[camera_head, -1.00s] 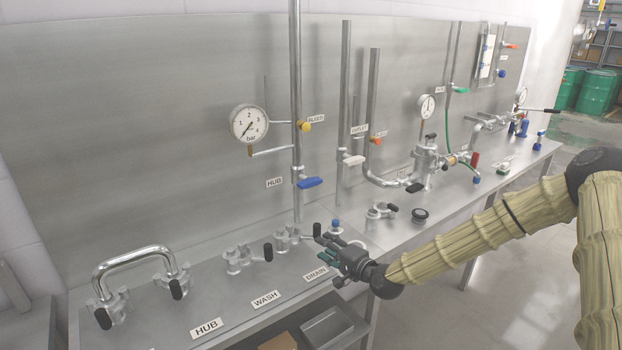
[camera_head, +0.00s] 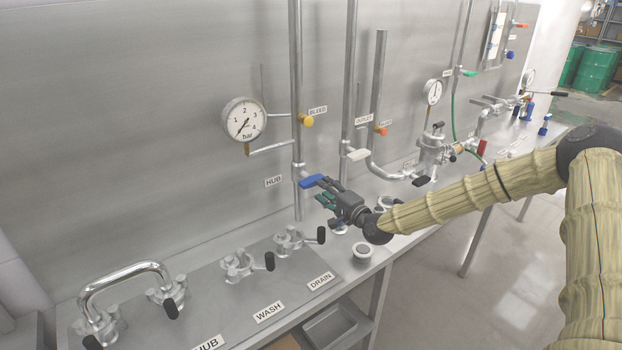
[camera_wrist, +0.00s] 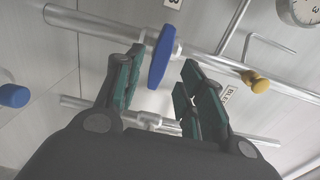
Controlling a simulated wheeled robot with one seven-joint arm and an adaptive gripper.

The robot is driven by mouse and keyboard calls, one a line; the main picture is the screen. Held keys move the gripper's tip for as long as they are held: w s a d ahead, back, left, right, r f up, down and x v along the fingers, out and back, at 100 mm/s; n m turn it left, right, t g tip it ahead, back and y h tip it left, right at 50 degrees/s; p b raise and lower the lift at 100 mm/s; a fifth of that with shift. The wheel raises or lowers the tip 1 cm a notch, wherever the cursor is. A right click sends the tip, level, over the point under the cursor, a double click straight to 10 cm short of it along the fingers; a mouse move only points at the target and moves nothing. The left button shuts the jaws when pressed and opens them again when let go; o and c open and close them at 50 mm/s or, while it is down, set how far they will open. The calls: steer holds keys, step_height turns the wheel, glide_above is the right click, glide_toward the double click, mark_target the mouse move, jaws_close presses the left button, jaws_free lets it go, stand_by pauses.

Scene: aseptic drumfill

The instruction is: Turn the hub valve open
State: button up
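The hub valve's blue lever handle (camera_head: 313,181) sticks out to the right from the vertical pipe beside the HUB label (camera_head: 273,181). My gripper (camera_head: 325,196) is just below and in front of the handle. In the wrist view the blue handle (camera_wrist: 163,57) lies across the gap between the green-padded fingers of my gripper (camera_wrist: 158,88), beyond or near their tips. The fingers are apart and open. No grip on the handle shows, and I cannot tell whether a finger touches it.
A gauge (camera_head: 244,119) and a yellow BLEED knob (camera_head: 306,121) are above. A U-shaped pipe (camera_head: 124,283) and clamp fittings (camera_head: 240,264) stand on the bench below. Another blue piece (camera_wrist: 14,95) shows at left in the wrist view.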

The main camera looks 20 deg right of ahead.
mark_target(313, 179)
steer(key=p+x, duration=0.2)
steer(key=x, duration=0.3)
steer(key=shift+w+a+r, duration=0.1)
steer(key=shift+w+a, duration=0.05)
steer(key=shift+w, duration=0.2)
steer(key=shift+w+a, duration=0.15)
steer(key=shift+w, duration=0.4)
steer(key=shift+c, duration=0.3)
jaws_close()
